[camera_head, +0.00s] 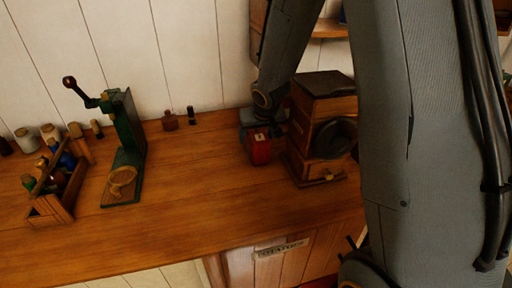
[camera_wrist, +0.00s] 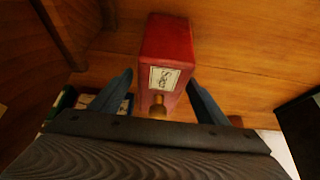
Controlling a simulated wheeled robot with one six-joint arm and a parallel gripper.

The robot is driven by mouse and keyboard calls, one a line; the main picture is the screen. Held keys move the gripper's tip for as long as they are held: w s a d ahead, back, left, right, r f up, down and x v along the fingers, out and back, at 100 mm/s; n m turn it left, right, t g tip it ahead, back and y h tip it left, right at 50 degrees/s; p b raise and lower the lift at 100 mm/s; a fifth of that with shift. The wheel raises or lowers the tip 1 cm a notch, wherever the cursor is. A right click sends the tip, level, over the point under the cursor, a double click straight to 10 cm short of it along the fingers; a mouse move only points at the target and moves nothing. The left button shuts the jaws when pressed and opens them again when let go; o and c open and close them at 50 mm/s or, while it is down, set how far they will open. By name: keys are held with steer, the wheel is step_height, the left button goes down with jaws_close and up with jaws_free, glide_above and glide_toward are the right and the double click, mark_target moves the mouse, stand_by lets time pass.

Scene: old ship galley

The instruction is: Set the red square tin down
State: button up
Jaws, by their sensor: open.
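The red square tin (camera_head: 259,149) appears to stand upright on the wooden counter, just left of a wooden box-shaped mill. In the wrist view the tin (camera_wrist: 166,42) shows a pale label and a brass-coloured cap at its near end. My gripper (camera_wrist: 160,78) is open, with one finger on each side of the tin and a visible gap at both sides. In the head view my gripper (camera_head: 262,125) is at the tin's top and back, partly hidden by my arm.
The mill (camera_head: 321,130) stands close on the tin's right. A green hand-lever press (camera_head: 126,150) and a wooden caddy of bottles (camera_head: 60,185) stand at the left. Two small bottles (camera_head: 170,121) are near the wall. The counter (camera_head: 200,200) is clear left of and before the tin.

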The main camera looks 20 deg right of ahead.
steer(key=shift+w+f, duration=0.15)
steer(key=shift+f, duration=0.1)
steer(key=shift+r, duration=0.1)
steer(key=c, duration=1.5)
steer(key=shift+r, duration=0.15)
